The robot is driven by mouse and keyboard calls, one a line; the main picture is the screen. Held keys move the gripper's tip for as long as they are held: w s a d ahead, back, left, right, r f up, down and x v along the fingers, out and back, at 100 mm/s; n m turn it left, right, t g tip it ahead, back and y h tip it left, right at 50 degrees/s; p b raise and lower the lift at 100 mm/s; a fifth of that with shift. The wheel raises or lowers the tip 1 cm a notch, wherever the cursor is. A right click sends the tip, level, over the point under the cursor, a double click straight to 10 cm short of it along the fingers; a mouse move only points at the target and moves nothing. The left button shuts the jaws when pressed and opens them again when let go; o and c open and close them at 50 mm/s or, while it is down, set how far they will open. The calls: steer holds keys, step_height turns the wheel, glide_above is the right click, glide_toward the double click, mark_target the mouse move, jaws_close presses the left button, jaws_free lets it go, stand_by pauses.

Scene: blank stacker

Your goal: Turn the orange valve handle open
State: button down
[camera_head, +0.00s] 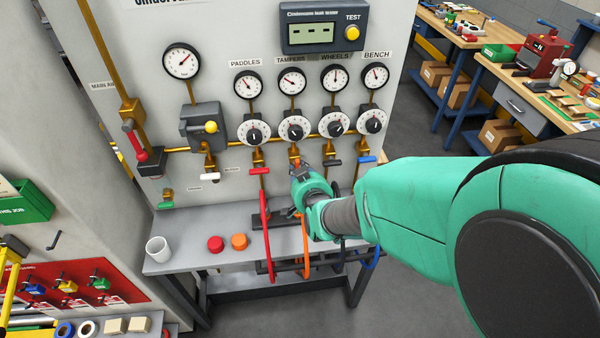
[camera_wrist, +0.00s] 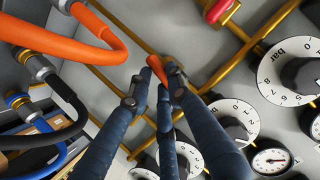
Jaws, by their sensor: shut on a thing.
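The orange valve handle (camera_wrist: 162,112) shows in the wrist view as a narrow orange bar between my fingertips. My gripper (camera_wrist: 155,88) is shut on it, with a finger on either side. In the head view my gripper (camera_head: 300,178) is at the panel below the TAMPERS dial (camera_head: 295,128). A bit of the orange handle (camera_head: 297,162) shows just above it; the rest is hidden by my gripper. An orange hose (camera_head: 306,245) hangs below the valve and looms large in the wrist view (camera_wrist: 70,40).
A red handle (camera_head: 259,171) sits left of my gripper, with black (camera_head: 331,163) and blue (camera_head: 366,159) handles to the right. A red hose (camera_head: 265,225) hangs close by. The shelf (camera_head: 190,235) holds a white cup (camera_head: 158,249) and red and orange caps (camera_head: 239,241).

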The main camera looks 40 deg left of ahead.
steer(key=shift+s+n+h, duration=0.1)
steer(key=shift+n+h, duration=0.3)
steer(key=shift+n, duration=0.3)
steer(key=c, duration=1.6)
jaws_free()
steer(key=shift+s+f+v, duration=0.1)
steer(key=shift+v, duration=2.9)
steer(key=shift+s+f+v, duration=0.1)
steer(key=shift+v, duration=2.85)
steer(key=shift+w, duration=0.1)
